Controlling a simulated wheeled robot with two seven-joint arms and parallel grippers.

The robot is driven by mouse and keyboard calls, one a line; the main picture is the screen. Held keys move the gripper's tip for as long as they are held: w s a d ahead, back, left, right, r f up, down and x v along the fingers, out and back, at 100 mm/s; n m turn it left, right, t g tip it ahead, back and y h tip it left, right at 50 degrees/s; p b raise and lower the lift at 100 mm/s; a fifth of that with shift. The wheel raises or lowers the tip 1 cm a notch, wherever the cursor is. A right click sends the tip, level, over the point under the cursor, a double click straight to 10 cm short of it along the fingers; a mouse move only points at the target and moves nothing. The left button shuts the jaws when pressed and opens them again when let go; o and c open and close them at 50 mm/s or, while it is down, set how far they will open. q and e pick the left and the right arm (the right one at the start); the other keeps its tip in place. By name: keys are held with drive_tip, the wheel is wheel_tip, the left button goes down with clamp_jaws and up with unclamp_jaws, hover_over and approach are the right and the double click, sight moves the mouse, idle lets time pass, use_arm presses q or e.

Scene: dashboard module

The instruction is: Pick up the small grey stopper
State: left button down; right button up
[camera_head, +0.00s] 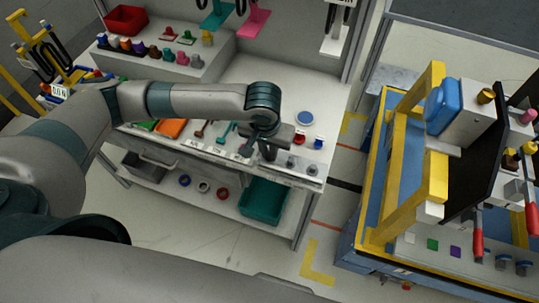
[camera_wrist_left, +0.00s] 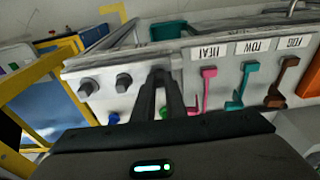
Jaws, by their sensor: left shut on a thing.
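My left gripper (camera_head: 268,152) is over the front edge of the workbench, in the row with the grey stoppers. In the left wrist view its fingers (camera_wrist_left: 162,84) are close together at the tips, shut on the small grey stopper, which the fingers almost wholly hide. Two other grey stoppers (camera_wrist_left: 88,87) (camera_wrist_left: 123,81) stand beside it, apart from the fingers. In the head view these two stoppers (camera_head: 290,162) (camera_head: 312,169) are to the right of the gripper. My right gripper is not in view.
Pink (camera_wrist_left: 208,88), teal (camera_wrist_left: 243,85) and brown (camera_wrist_left: 283,82) tools lie beside the fingers, by printed labels. A blue round lid (camera_head: 306,118) is behind. A teal bin (camera_head: 264,200) is on the lower shelf. A yellow-framed blue cart (camera_head: 372,225) stands right, across a floor gap.

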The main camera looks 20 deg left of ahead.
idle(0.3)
use_arm(q)
wheel_tip(320, 180, up, 4)
drive_tip(key=shift+b, duration=0.65)
drive_tip(key=s+d+r, duration=0.7)
drive_tip(key=s+d, duration=0.1)
drive_tip(key=shift+s+b, duration=0.25)
drive_tip(key=shift+b, duration=0.2)
drive_tip(key=w+a+r, duration=0.1)
drive_tip(key=w+a, duration=0.1)
drive_tip(key=a, duration=0.5)
drive_tip(key=w+a+r, duration=0.2)
drive_tip(key=a, duration=0.5)
drive_tip(key=shift+r, duration=0.15)
drive_tip(key=shift+w, duration=0.1)
